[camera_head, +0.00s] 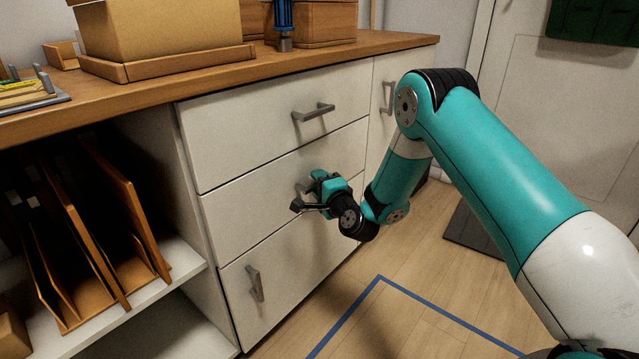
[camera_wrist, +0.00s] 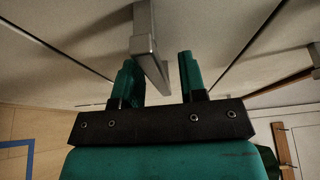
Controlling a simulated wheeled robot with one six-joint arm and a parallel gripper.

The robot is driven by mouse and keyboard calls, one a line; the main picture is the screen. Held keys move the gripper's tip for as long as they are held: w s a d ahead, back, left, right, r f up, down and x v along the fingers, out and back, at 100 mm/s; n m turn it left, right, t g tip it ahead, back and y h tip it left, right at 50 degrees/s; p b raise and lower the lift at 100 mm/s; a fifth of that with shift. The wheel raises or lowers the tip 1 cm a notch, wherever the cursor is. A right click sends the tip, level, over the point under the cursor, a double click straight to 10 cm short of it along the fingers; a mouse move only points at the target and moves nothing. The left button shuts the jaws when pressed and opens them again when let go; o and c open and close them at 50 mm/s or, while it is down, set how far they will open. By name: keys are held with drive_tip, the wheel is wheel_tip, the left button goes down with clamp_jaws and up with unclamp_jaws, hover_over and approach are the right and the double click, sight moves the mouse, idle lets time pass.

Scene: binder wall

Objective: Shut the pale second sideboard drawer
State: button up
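The pale second drawer (camera_head: 245,212) is the middle front of the white sideboard. Its face looks about level with the fronts above and below, with thin dark seams around it. Its grey bar handle (camera_wrist: 145,35) runs between the two teal fingers of my gripper (camera_wrist: 160,80) in the wrist view, with gaps beside it. My gripper (camera_head: 302,196) is open at this handle in the head view, close in front of the drawer face. The gripper and wrist partly hide the handle in the head view.
The top drawer (camera_head: 270,125) is shut above, and a lower front with an upright handle (camera_head: 256,284) is below. Open shelves with wooden dividers (camera_head: 95,230) are at left. A cardboard box (camera_head: 160,30) stands on the wooden top (camera_head: 385,43). Floor with blue tape (camera_head: 345,312) is clear in front.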

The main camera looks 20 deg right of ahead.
drive_tip(key=shift+s+f+b, duration=0.1)
drive_tip(key=shift+b, duration=0.2)
drive_tip(key=s+d+b, duration=0.3)
drive_tip(key=s+b, duration=1.4)
drive_tip(key=b, duration=0.4)
drive_tip(key=shift+b, duration=0.35)
